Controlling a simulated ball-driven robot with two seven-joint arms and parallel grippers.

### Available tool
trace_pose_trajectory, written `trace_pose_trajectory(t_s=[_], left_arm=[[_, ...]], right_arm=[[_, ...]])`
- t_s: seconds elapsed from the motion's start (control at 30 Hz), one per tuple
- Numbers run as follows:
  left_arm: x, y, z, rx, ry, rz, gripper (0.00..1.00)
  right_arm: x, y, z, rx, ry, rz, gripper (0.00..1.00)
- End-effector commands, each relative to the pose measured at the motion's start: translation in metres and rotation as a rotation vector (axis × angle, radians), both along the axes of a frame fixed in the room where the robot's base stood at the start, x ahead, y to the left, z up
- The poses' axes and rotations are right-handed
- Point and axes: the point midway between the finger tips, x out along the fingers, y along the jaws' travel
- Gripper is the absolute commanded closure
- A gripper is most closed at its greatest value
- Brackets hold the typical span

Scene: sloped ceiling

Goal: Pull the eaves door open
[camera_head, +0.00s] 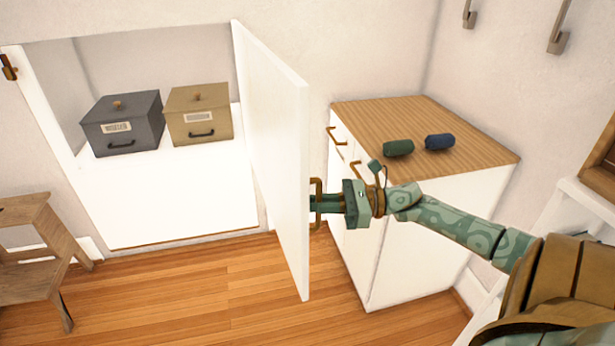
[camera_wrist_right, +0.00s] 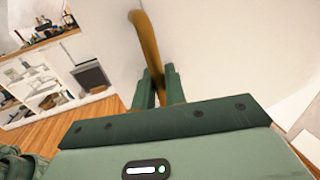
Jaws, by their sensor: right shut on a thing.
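The white eaves door (camera_head: 272,150) stands swung wide open in the head view, showing its edge and inner face. Its brass handle (camera_head: 317,190) is on the side facing my right arm. My right gripper (camera_head: 318,204) is shut on the handle. In the right wrist view the brass handle (camera_wrist_right: 148,50) passes between the green fingers (camera_wrist_right: 158,84). Behind the door the eaves opening shows a grey box (camera_head: 122,125) and a tan box (camera_head: 199,116) on a white floor (camera_head: 180,195). My left gripper is not in view.
A white cabinet with a wooden top (camera_head: 455,145) stands close right of the door, holding a green roll (camera_head: 398,148) and a blue roll (camera_head: 440,142). A wooden stool (camera_head: 35,250) stands at the left. The wood floor (camera_head: 190,295) between is clear.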

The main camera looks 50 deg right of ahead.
Motion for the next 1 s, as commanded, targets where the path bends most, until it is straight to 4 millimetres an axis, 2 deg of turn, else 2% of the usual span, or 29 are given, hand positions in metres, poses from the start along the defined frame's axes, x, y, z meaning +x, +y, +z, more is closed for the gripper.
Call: trace_pose_trajectory(t_s=[0.13, 0.17, 0.2, 0.23, 0.5, 0.63, 0.77, 1.0], left_arm=[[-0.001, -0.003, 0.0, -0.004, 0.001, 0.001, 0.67], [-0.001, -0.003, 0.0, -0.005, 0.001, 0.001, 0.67], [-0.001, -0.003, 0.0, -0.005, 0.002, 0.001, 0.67], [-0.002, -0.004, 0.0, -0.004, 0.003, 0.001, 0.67], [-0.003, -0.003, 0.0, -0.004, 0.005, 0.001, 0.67], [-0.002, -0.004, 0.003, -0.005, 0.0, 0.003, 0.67], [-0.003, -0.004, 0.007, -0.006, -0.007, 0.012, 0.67], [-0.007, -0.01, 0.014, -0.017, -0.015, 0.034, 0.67]], right_arm=[[0.001, 0.0, 0.001, -0.001, -0.001, -0.002, 1.0], [0.001, 0.0, 0.001, 0.0, -0.001, -0.002, 0.85], [0.001, 0.0, 0.001, 0.0, -0.001, -0.001, 0.74], [0.0, 0.0, 0.001, 0.0, -0.001, -0.001, 0.7], [0.0, 0.0, 0.0, 0.001, -0.001, 0.001, 0.7], [-0.007, -0.007, 0.001, 0.001, 0.001, -0.001, 0.7], [-0.025, -0.025, 0.002, 0.001, 0.002, -0.002, 0.7], [-0.072, -0.073, 0.002, 0.0, 0.003, -0.003, 0.7]])
